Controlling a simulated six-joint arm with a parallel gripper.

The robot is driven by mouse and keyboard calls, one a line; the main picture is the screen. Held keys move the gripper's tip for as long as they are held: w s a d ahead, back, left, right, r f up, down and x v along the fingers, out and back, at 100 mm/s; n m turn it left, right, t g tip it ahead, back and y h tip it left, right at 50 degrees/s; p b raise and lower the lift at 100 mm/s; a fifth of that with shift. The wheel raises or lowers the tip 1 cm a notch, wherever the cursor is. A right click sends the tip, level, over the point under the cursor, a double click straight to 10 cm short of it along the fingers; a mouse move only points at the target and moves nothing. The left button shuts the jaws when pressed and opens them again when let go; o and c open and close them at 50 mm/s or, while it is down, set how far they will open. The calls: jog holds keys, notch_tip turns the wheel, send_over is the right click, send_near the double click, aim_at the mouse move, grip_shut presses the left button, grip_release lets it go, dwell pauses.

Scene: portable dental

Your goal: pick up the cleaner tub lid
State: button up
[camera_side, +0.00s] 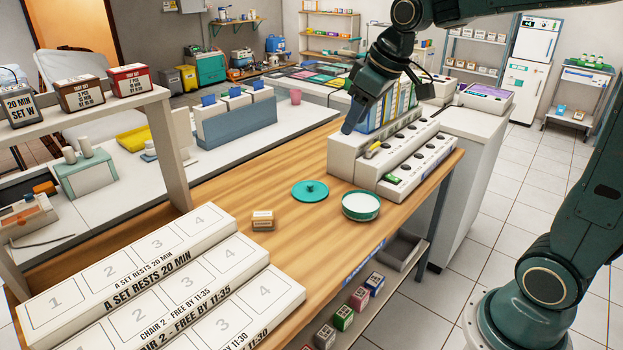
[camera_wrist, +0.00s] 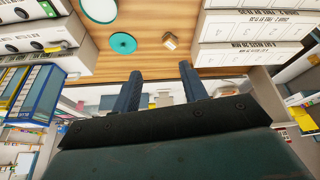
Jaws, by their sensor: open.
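The teal cleaner tub lid (camera_side: 310,190) is a round disc with a small knob, lying flat on the wooden bench. It also shows in the wrist view (camera_wrist: 123,43), beyond my fingers at the upper left. The tub (camera_side: 361,206), teal with a whitish top, stands just right of the lid in the side view; part of it shows at the top edge of the wrist view (camera_wrist: 99,8). My gripper (camera_side: 347,130) is raised near the grey stepped rack, apart from the lid. In the wrist view my gripper (camera_wrist: 158,72) is open, with nothing between the fingers.
A small tan-and-white box (camera_side: 263,220) sits left of the lid. The stepped rack (camera_side: 400,145) stands behind the tub, and white numbered trays (camera_side: 180,265) fill the near left. Bare wooden bench (camera_side: 250,180) surrounds the lid. A shelf post (camera_side: 165,150) rises at left.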

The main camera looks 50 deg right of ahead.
jog(key=w+d+f+n+y, duration=0.1)
jog(key=w+d+f+n, duration=0.1)
jog(key=w+d+f, duration=1.5)
notch_tip(320, 180, down, 3)
jog(key=w, duration=0.2)
jog(key=shift+w+d+n+g, duration=0.3)
jog(key=shift+d+g, duration=0.1)
send_over(310, 184)
jog(key=s+d, duration=0.1)
jog(key=s, duration=0.2)
jog(key=shift+w+f, duration=0.2)
jog(key=shift+f, duration=3.7)
jog(key=shift+f, duration=0.1)
jog(key=shift+a+x, duration=0.2)
jog(key=shift+x, duration=2.3)
